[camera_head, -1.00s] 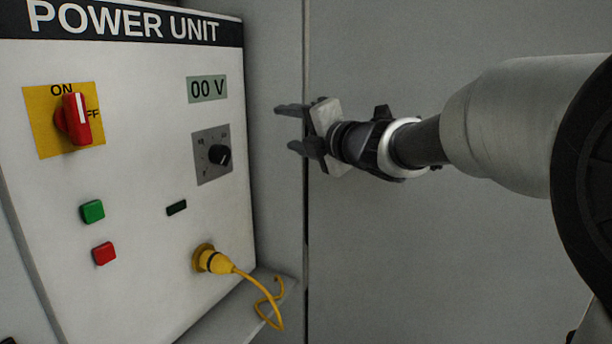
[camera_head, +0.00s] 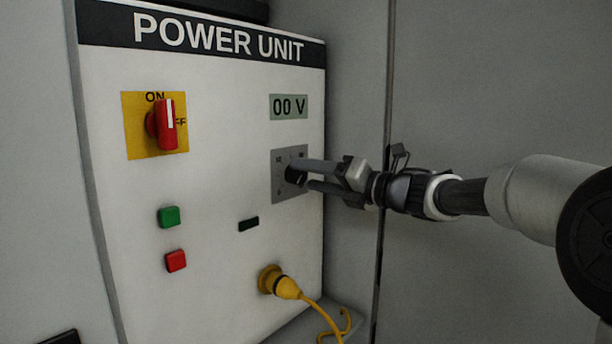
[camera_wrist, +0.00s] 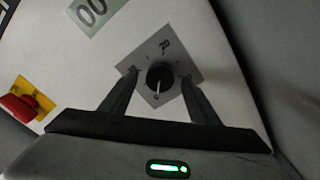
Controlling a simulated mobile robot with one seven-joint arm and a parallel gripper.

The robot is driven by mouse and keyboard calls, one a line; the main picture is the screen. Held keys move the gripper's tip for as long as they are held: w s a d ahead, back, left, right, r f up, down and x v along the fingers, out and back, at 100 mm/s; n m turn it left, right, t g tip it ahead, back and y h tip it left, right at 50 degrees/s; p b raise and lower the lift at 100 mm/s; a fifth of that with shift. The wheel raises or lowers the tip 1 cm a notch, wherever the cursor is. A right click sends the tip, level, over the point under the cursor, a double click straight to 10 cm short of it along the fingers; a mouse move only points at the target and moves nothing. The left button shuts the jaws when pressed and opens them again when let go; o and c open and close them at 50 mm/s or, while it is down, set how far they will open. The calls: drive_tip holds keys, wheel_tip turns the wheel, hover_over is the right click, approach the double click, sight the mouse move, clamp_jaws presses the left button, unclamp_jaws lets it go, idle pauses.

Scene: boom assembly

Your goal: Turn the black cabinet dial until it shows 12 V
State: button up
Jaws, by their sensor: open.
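The black dial (camera_head: 294,175) sits on a grey square plate (camera_head: 289,196) on the white power unit. The dial also shows in the wrist view (camera_wrist: 159,76), with its white pointer mark towards the bottom of the picture. The display (camera_head: 289,107) above it reads 00 V. My gripper (camera_head: 303,174) is open, with its fingers reaching to the dial from the right. In the wrist view the fingers (camera_wrist: 159,84) stand on either side of the dial, apart from each other. I cannot tell whether they touch it.
A red rotary switch (camera_head: 166,126) on a yellow plate, a green button (camera_head: 169,216) and a red button (camera_head: 176,261) are left of the dial. A yellow plug (camera_head: 284,284) with a cable sits below. A grey wall panel (camera_head: 480,90) is at right.

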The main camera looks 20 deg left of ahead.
drive_tip(key=shift+x, duration=1)
drive_tip(key=c, duration=1.1)
drive_tip(key=shift+m, duration=0.3)
